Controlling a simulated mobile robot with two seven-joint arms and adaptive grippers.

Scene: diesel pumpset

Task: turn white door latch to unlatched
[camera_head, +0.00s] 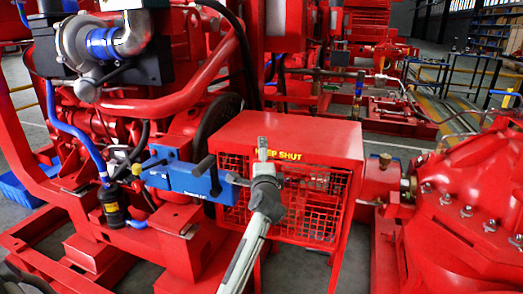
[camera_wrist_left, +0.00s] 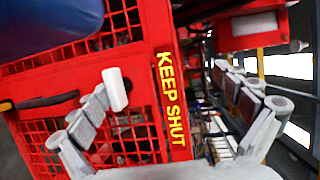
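The white door latch (camera_wrist_left: 116,90) shows in the left wrist view as a short white bar in front of the red mesh door (camera_wrist_left: 110,130). The yellow KEEP SHUT label (camera_wrist_left: 172,97) is beside it. My left gripper (camera_wrist_left: 165,85) is open, its fingers wide apart. The latch lies between them, close to the left finger's tip; whether they touch I cannot tell. In the head view, my left gripper (camera_head: 262,160) is in front of the red cabinet (camera_head: 310,138) and partly covers the label. I cannot make out the latch there. My right gripper is not in view.
A blue box (camera_head: 185,178) with black and grey levers is just left of the gripper. Red engine parts and pipes (camera_head: 180,95) crowd the left. A large red bolted housing (camera_head: 465,210) stands at the right.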

